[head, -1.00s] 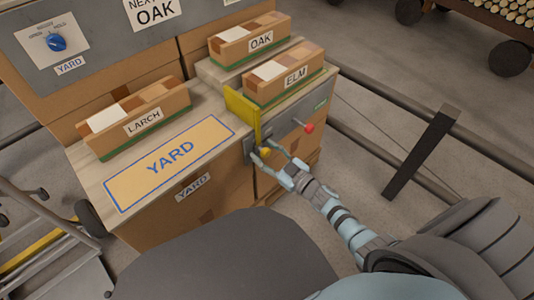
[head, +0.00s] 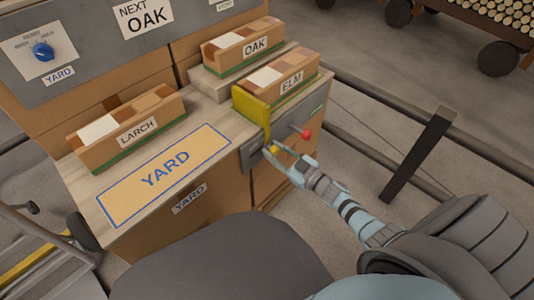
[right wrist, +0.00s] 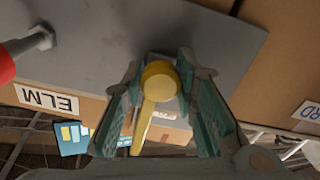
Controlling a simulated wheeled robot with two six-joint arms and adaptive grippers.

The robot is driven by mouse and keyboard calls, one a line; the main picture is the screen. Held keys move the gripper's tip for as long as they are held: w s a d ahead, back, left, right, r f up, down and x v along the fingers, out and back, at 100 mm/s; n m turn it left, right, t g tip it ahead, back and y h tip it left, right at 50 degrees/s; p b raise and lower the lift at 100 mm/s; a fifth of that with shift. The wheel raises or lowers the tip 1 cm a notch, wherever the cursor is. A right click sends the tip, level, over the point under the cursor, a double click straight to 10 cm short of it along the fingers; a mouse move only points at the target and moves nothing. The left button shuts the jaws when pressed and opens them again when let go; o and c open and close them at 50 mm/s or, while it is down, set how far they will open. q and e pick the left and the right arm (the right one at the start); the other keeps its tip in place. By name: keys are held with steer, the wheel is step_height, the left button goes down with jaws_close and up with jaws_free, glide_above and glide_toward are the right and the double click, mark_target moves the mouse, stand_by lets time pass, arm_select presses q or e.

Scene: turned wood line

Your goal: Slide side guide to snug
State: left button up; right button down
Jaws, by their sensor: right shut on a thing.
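The yellow side guide (head: 252,112) is an upright plate on the bench top, at the near left end of the ELM box (head: 276,82). It covers that end, and I cannot tell whether the two touch. A yellow knob (head: 272,150) sits at the guide's foot on the grey front panel. My right gripper (head: 276,154) is shut on this knob. In the right wrist view, the yellow knob (right wrist: 159,82) and its stem lie between the two fingers. My left gripper is not in view.
A red knob (head: 305,134) sticks out of the panel just right of the yellow one. The OAK box (head: 243,46) and LARCH box (head: 127,130) stand on the bench. The YARD area (head: 165,172) is clear. A dark post (head: 416,155) stands at right.

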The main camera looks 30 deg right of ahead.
steer(key=shift+d, duration=0.3)
steer(key=c, duration=1.4)
jaws_free()
steer(key=shift+d, duration=0.1)
steer(key=shift+o, duration=0.6)
steer(key=shift+a, duration=0.2)
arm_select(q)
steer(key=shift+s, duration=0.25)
arm_select(e)
steer(key=v, duration=1.2)
